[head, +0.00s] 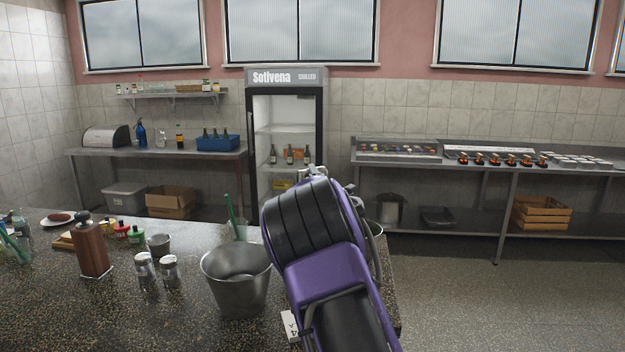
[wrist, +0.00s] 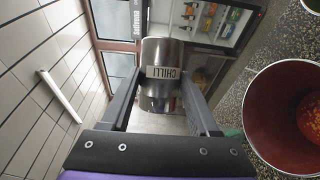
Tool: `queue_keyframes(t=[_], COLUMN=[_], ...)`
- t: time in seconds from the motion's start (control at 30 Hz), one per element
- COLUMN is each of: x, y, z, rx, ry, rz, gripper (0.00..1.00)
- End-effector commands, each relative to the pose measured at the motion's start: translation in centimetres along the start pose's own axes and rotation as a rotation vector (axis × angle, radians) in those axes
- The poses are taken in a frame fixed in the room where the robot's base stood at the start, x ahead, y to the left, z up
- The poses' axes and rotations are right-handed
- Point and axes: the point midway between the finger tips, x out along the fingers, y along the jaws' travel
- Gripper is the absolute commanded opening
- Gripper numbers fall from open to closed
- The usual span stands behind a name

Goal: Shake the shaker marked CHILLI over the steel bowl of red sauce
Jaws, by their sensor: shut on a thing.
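The steel shaker marked CHILLI (wrist: 160,52) is held between the two fingers of my gripper (wrist: 163,92) in the wrist view. Its label reads upside down there, and the tilted room behind suggests it lies about on its side. The steel bowl (wrist: 253,112) is cut off at the right edge of the wrist view, with red sauce (wrist: 312,118) inside; the shaker is apart from it.
A steel bucket (head: 237,280) stands just left of my arm on the speckled counter (head: 190,325). A fridge (head: 287,78) and back benches stand beyond open floor.

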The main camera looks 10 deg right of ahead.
Motion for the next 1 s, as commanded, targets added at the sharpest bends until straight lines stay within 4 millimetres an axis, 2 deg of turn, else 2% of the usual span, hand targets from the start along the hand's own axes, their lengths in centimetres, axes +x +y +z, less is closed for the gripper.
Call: queue_keyframes(t=[0.13, 0.4, 0.6, 1.0], x=[0.01, 0.01, 0.02, 0.01], y=[0.29, 0.62, 0.63, 0.68], z=[0.09, 0.31, 0.26, 0.00], rx=[0.049, 0.351, 0.500, 0.552], ry=[0.000, -0.002, -0.001, 0.001], rz=[-0.017, -0.142, -0.205, -0.228], gripper=[0.21, 0.21, 0.21, 0.21])
